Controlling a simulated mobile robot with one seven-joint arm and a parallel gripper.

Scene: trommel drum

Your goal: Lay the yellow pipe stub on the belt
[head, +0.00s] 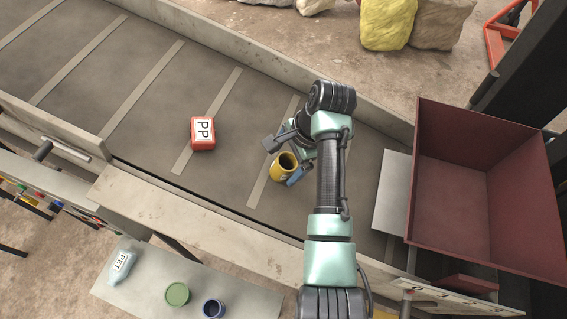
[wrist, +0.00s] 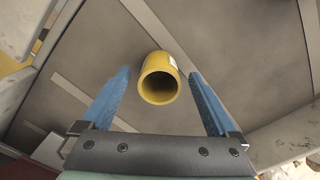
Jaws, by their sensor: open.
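The yellow pipe stub (head: 285,167) is on the grey belt (head: 225,150), just beside one of its pale cross strips. In the wrist view the stub (wrist: 159,78) shows its open end, with a small white label on its side. My gripper (head: 283,160) is over the belt at the stub. In the wrist view its two blue fingers (wrist: 159,78) are spread wide, one on each side of the stub, with gaps between. The stub appears to rest on the belt, untouched by the fingers. My arm hides part of the belt to the right.
A red block marked PP (head: 203,134) lies on the belt to the left. A dark red bin (head: 455,190) stands at right. A side shelf (head: 150,283) holds a pale PET bottle (head: 122,262), a green cup (head: 177,294) and a blue cup (head: 213,308). Raised walls edge the belt.

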